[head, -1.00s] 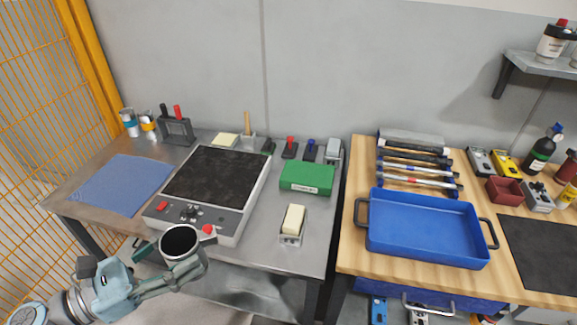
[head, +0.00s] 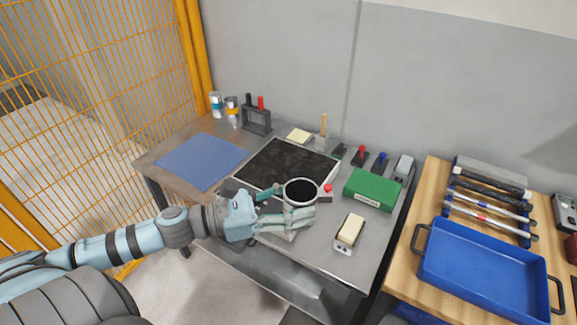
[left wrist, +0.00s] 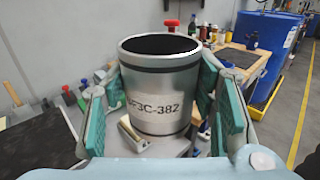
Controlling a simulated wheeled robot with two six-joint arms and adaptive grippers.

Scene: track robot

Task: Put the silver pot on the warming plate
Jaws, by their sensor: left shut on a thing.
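The silver pot (head: 300,193) is upright between the fingers of my left gripper (head: 285,217), which is shut on it. In the left wrist view the pot (left wrist: 160,95) fills the middle, with a label on its side and green finger pads on both sides. The warming plate (head: 285,163) is the black-topped unit on the grey table. In the head view the pot overlaps the plate's front right part, and the gripper and pot hide its control panel partly. I cannot tell the pot's height above it. My right gripper is not in view.
A blue mat (head: 202,160) lies left of the plate. A green box (head: 372,190) and a cream block in a holder (head: 349,232) stand to its right. Holders and small tools line the back. A blue tray (head: 484,272) sits on the wooden table at right.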

